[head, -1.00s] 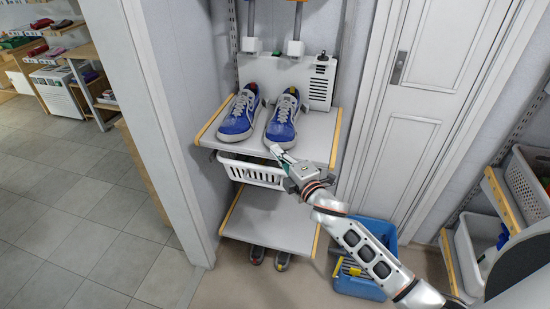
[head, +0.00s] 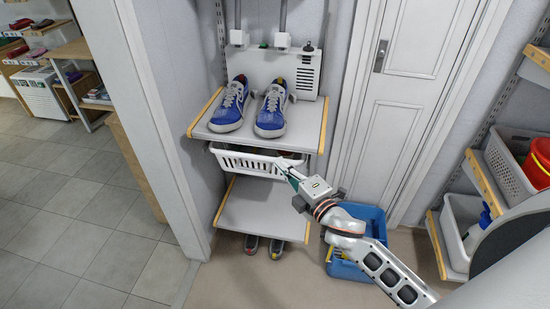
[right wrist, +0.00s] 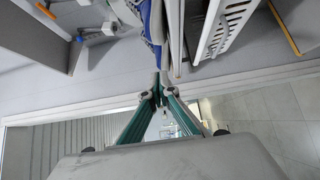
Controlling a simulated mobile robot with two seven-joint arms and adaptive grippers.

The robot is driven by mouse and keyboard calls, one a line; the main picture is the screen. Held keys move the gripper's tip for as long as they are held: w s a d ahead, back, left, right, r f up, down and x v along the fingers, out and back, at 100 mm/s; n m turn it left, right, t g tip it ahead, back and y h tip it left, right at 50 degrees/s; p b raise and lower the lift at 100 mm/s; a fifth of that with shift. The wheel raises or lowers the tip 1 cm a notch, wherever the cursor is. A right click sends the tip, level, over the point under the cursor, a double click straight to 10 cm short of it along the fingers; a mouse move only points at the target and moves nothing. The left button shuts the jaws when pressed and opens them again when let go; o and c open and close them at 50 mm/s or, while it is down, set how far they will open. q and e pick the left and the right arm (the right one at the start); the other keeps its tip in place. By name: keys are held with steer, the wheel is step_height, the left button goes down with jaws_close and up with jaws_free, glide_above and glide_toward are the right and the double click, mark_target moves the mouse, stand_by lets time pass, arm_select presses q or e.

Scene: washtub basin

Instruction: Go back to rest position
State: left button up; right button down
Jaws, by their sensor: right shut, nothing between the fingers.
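My right gripper (head: 286,169) is shut and empty. In the head view it hangs in front of the white basket under the upper shelf, below and apart from the blue shoes. In the right wrist view its green-sided fingers (right wrist: 162,82) meet at the tips. My left gripper shows in neither view. A pair of blue and white shoes, the left shoe (head: 229,108) and the right shoe (head: 271,116), stands side by side on the upper shelf (head: 306,130).
The white basket (head: 240,162) sits under the upper shelf. A lower shelf (head: 262,212) has dark shoes (head: 276,249) beneath it. A blue crate (head: 348,270) stands on the floor behind my right arm. Side shelves with bins (head: 508,170) are at the right. Tiled floor at left is open.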

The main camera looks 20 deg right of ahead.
steer(key=s+a+f+m+g, duration=0.2)
steer(key=s+f+m+g, duration=0.1)
steer(key=s+f+m, duration=0.5)
steer(key=s+a+f+m+g, duration=0.2)
steer(key=s+f+m, duration=0.5)
steer(key=s+f, duration=0.8)
steer(key=shift+a+m+g+h, duration=0.2)
steer(key=shift+m+g+h, duration=0.15)
steer(key=shift+g, duration=0.55)
